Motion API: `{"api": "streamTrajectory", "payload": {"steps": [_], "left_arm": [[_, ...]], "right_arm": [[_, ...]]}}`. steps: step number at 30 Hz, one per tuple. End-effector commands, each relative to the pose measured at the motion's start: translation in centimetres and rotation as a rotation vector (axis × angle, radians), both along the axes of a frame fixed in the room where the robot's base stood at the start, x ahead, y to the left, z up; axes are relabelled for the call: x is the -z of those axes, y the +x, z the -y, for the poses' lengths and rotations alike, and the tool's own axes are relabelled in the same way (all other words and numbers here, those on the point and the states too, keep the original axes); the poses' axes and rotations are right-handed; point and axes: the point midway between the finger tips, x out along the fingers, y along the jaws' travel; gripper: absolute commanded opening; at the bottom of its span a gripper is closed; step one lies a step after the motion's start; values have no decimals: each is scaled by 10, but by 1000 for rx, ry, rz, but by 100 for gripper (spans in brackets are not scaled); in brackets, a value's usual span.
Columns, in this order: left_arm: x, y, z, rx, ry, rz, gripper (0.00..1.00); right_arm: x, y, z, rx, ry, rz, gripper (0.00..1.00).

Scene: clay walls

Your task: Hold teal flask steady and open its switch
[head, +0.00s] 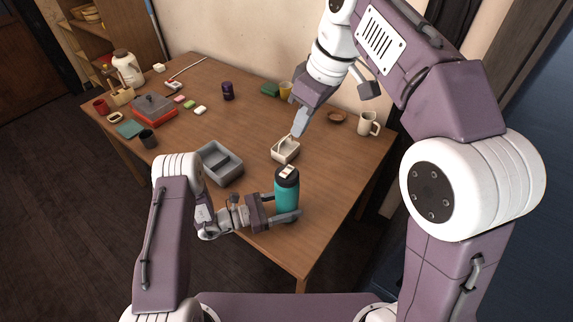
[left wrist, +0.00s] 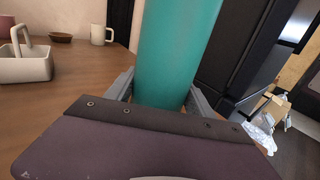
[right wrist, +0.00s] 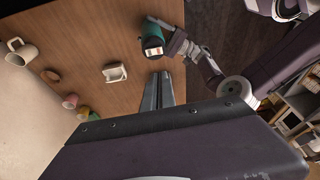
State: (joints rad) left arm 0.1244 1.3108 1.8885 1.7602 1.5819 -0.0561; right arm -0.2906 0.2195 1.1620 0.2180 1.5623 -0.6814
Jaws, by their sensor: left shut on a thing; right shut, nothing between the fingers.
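The teal flask (head: 286,197) stands upright near the table's front edge, with a dark lid that carries a small white-and-red switch (head: 287,172). My left gripper (head: 285,218) is shut around the flask's lower body. The left wrist view shows the flask's teal side (left wrist: 178,50) between the two fingers. In the right wrist view the flask (right wrist: 152,33) is seen from above with its lid facing the camera. My right gripper (head: 297,130) is shut and empty, above the table behind the flask and apart from it. Its closed fingers (right wrist: 160,85) show in the right wrist view.
A cream handled caddy (head: 286,150) stands just behind the flask, and a grey divided tray (head: 220,165) stands to its left. The table's front edge is close to the flask.

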Motion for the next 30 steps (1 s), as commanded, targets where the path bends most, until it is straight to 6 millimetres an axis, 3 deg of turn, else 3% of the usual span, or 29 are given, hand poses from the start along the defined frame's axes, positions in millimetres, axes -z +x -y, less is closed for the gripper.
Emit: {"api": "streamTrajectory", "payload": {"steps": [8,24,30], "left_arm": [[0,0,0,-1,0,1,0],[0,0,0,-1,0,1,0],[0,0,0,-1,0,1,0]], "right_arm": [[7,0,-2,-3,-1,-3,0],[110,10,-28,-3,-2,-5,0],[132,8,-29,-4,-1,-2,0]]}}
